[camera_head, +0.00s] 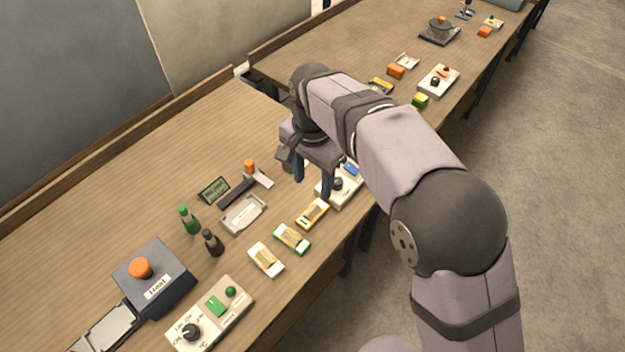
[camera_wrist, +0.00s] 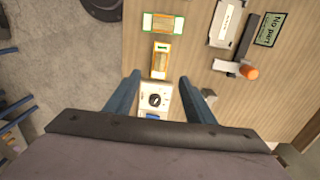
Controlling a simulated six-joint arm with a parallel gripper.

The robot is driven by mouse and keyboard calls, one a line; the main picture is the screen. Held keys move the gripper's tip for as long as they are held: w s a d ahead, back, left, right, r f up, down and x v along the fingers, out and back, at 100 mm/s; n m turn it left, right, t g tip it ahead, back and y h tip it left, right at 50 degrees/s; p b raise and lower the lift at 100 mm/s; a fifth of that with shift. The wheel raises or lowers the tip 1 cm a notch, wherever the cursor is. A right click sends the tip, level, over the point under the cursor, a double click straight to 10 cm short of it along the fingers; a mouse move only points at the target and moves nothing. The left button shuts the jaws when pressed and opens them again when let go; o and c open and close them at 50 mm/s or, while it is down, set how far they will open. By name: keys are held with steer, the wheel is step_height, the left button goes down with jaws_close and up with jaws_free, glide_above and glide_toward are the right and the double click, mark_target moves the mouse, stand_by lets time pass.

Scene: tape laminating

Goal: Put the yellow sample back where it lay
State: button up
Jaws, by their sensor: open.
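The yellow sample (camera_head: 313,213) lies on the wooden table near its front edge, at the end of a row of flat samples. It also shows in the wrist view (camera_wrist: 160,60), just beyond my fingertips. A green-edged sample (camera_head: 292,238) and a white sample (camera_head: 265,259) lie to its lower left; the green-edged one is at the top of the wrist view (camera_wrist: 163,22). My gripper (camera_head: 313,180) points down above the table, beside the yellow sample. In the wrist view its two fingers (camera_wrist: 160,78) are spread and nothing is held between them.
A white control box (camera_head: 340,187) with a dark knob stands beneath my gripper. A grey tray (camera_head: 243,214), a tool with an orange knob (camera_head: 250,168), a small display (camera_head: 213,189) and bottles (camera_head: 189,220) stand behind. A dark box with an orange button (camera_head: 158,276) is at left.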

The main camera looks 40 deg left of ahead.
steer(key=w+d, duration=0.5)
steer(key=d, duration=0.7)
steer(key=w+d, duration=0.4)
steer(key=d, duration=0.7)
steer(key=s+d+f, duration=0.2)
steer(key=s+d, duration=0.3)
steer(key=d, duration=0.6)
steer(key=s+d+f, duration=0.2)
steer(key=s+d, duration=0.3)
steer(key=d, duration=0.6)
steer(key=shift+s, duration=0.25)
steer(key=shift+f, duration=0.1)
